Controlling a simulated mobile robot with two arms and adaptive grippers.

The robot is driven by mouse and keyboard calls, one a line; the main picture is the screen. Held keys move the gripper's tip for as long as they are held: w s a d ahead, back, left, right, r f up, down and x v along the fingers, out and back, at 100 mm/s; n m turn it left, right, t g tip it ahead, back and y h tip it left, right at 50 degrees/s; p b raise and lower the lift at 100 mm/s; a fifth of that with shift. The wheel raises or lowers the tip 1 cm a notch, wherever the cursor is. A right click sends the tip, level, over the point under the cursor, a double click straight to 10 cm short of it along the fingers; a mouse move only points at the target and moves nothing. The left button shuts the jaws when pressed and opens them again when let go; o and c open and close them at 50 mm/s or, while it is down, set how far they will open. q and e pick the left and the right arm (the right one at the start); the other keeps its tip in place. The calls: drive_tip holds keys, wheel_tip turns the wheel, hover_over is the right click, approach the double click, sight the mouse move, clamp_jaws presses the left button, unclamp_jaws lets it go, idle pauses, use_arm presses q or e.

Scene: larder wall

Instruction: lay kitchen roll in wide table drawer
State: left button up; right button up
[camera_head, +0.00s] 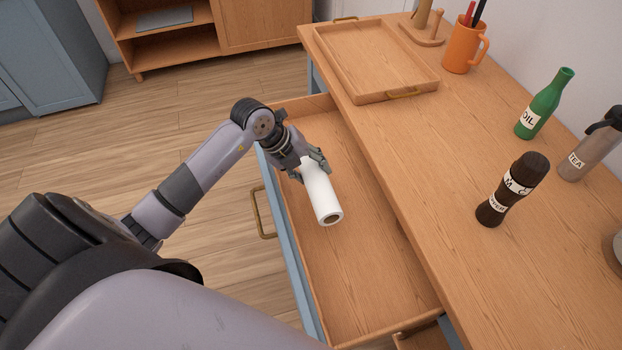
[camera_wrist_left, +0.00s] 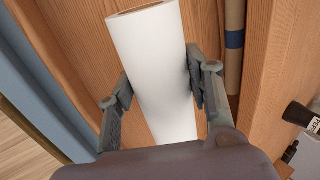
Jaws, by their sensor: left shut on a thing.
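The white kitchen roll (camera_head: 321,190) is in my left gripper (camera_head: 312,173), over the open wide table drawer (camera_head: 368,262). In the left wrist view the roll (camera_wrist_left: 153,70) lies between the two fingers of the left gripper (camera_wrist_left: 160,92), which are shut on its sides. I cannot tell whether the roll touches the drawer floor. My right gripper is not in view.
On the table top (camera_head: 470,270) stand a wooden tray (camera_head: 372,55), an orange mug (camera_head: 460,50), a green oil bottle (camera_head: 542,105), a dark pepper mill (camera_head: 511,190) and a grey tea flask (camera_head: 590,150). The drawer's brass handle (camera_head: 259,213) faces the open floor at left.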

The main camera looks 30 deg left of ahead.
sight(311, 182)
use_arm(q)
drive_tip(key=shift+f, duration=2.3)
drive_tip(key=shift+f, duration=0.65)
drive_tip(key=o, duration=0.9)
drive_tip(key=shift+c, duration=0.2)
drive_tip(key=shift+r, duration=0.4)
drive_tip(key=v, duration=1.2)
drive_tip(key=shift+r+b, duration=0.25)
drive_tip(key=shift+b, duration=0.05)
